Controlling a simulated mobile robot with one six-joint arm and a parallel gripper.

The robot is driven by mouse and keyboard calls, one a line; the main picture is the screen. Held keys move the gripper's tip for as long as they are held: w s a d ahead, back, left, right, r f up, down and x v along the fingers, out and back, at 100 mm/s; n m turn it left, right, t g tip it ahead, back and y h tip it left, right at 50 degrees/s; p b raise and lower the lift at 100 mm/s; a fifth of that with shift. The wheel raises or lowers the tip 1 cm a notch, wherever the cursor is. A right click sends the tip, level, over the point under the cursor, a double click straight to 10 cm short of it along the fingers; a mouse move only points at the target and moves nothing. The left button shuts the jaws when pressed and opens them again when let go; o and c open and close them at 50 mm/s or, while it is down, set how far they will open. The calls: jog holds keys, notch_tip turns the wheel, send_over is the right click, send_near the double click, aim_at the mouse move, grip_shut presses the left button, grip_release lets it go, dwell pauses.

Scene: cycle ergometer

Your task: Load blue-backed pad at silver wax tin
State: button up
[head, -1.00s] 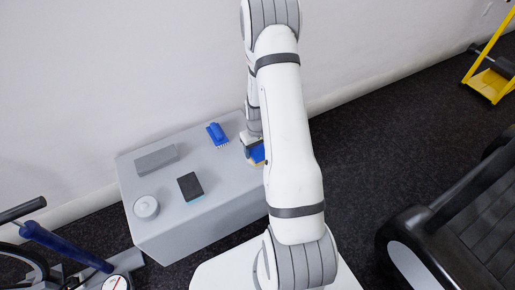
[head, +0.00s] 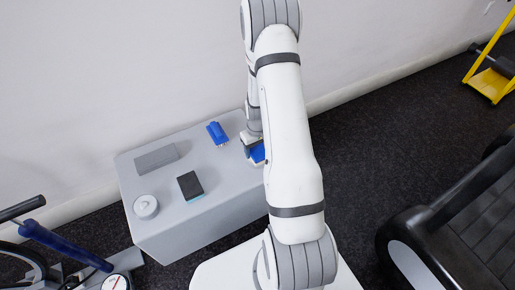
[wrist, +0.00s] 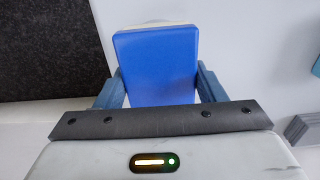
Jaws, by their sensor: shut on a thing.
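The blue-backed pad (wrist: 157,68) fills the middle of the wrist view, its blue face towards the camera, with a thin cream strip showing beyond its far edge. My gripper (wrist: 159,88) is shut on it, one finger on each side. In the head view the pad (head: 257,154) shows as a small blue patch below my gripper (head: 252,143), partly hidden by my arm, at the right of the grey bench. I cannot tell whether it touches the bench top. The silver wax tin (head: 146,207), round and lidded, stands at the bench's front left, well apart from my gripper.
On the grey bench (head: 225,195) are a blue brush (head: 217,133), a flat grey block (head: 157,158) and a black pad with a teal edge (head: 190,186). The bench front right is clear. A cycle ergometer (head: 65,245) stands at lower left.

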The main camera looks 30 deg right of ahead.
aim_at(257, 148)
jog(key=shift+r, duration=0.1)
dwell(0.4)
jog(key=shift+r+p, duration=2.45)
jog(key=shift+r, duration=0.95)
jog(key=w+a+r+p, duration=0.1)
jog(key=w+a+r, duration=0.1)
jog(key=a+r, duration=0.65)
jog(key=w+a+r+p, duration=0.1)
jog(key=w+a+r, duration=0.1)
jog(key=a+r, duration=0.65)
notch_tip(257, 148, up, 13)
jog(key=s+d+p, duration=0.1)
jog(key=d+p, duration=0.1)
jog(key=p, duration=1.8)
jog(key=shift+s+d+f, duration=0.2)
jog(key=shift+s+d, duration=0.2)
